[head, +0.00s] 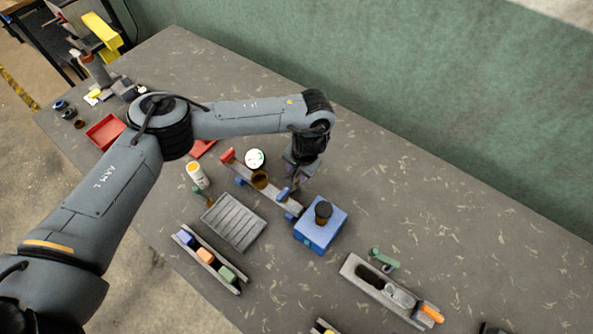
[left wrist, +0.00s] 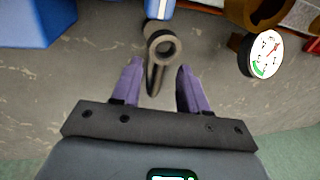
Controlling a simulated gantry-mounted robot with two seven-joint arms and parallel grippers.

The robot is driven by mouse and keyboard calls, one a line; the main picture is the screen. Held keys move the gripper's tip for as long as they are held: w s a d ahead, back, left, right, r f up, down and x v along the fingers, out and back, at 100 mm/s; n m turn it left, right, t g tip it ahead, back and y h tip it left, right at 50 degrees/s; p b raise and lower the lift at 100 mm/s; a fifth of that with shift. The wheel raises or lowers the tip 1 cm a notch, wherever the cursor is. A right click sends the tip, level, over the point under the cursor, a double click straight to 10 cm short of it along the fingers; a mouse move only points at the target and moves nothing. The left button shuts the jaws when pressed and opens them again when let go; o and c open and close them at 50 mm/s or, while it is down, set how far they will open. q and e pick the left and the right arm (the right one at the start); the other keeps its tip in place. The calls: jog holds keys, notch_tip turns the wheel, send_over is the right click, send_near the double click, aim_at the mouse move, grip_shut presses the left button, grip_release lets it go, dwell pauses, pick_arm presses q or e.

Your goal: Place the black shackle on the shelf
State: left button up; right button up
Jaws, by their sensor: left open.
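My left gripper (head: 297,182) hangs over the middle of the table, beside a blue box. In the left wrist view its two purple fingers (left wrist: 160,72) are open and apart. A dark metal piece with a round eye (left wrist: 163,46) lies between and just beyond the fingertips; it looks like the black shackle, but I cannot be sure. I see no grip on it. In the head view the gripper hides most of that spot. A dark rack (head: 45,45) stands at the far upper left; I cannot tell whether it is the shelf. My right gripper is not in view.
The blue box (head: 313,237) carries a dark round piece (head: 323,211). The table's right side is mostly clear. A green wall stands behind.

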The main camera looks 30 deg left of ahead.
pick_arm(q)
notch_tip(320, 180, up, 8)
jog(key=d+p, duration=0.1)
jog(key=p, duration=0.1)
jog(key=shift+s+d, duration=0.15)
jog(key=shift+d, duration=0.05)
jog(key=shift+s+d+r+p, duration=0.1)
jog(key=shift+r+p, duration=0.1)
jog(key=shift+r, duration=0.15)
jog(key=shift+d+r+p, duration=0.1)
jog(key=shift+r+p, duration=0.05)
jog(key=shift+r, duration=0.2)
jog(key=shift+c, duration=0.4)
